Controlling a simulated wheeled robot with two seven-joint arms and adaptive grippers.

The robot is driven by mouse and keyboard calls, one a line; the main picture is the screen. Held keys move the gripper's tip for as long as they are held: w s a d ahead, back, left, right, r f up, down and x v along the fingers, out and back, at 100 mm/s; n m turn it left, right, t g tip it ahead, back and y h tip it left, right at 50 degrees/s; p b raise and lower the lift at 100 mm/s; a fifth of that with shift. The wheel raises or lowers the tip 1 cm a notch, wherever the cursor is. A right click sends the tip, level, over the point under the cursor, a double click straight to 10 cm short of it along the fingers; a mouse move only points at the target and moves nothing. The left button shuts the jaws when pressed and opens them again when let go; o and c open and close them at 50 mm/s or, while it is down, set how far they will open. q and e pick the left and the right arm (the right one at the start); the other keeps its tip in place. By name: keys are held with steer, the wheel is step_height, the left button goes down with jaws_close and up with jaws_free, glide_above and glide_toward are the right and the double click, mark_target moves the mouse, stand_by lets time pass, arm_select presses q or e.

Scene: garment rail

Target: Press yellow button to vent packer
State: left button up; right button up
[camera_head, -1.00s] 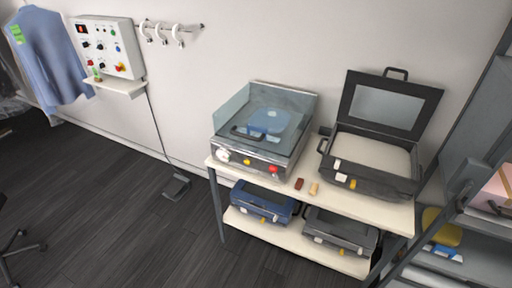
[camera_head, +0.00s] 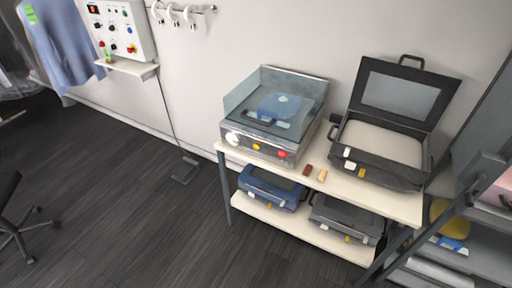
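The packer looks to be the silver machine (camera_head: 271,115) with a clear lid on the left of the table top. A blue item shows under its lid. Its front panel carries a white knob (camera_head: 233,139), a yellow button (camera_head: 256,147) and a red button (camera_head: 282,154). A black open case (camera_head: 381,140) with a pale pad inside stands to its right, with white and yellow parts on its front. Neither of my grippers is in view.
The white table (camera_head: 400,205) has a lower shelf with a blue case (camera_head: 270,188) and a grey case (camera_head: 343,219). Small brown and tan blocks lie on the top. A control box (camera_head: 122,30) hangs at upper left. Dark floor before the table is clear; a pedal (camera_head: 186,170) lies on it.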

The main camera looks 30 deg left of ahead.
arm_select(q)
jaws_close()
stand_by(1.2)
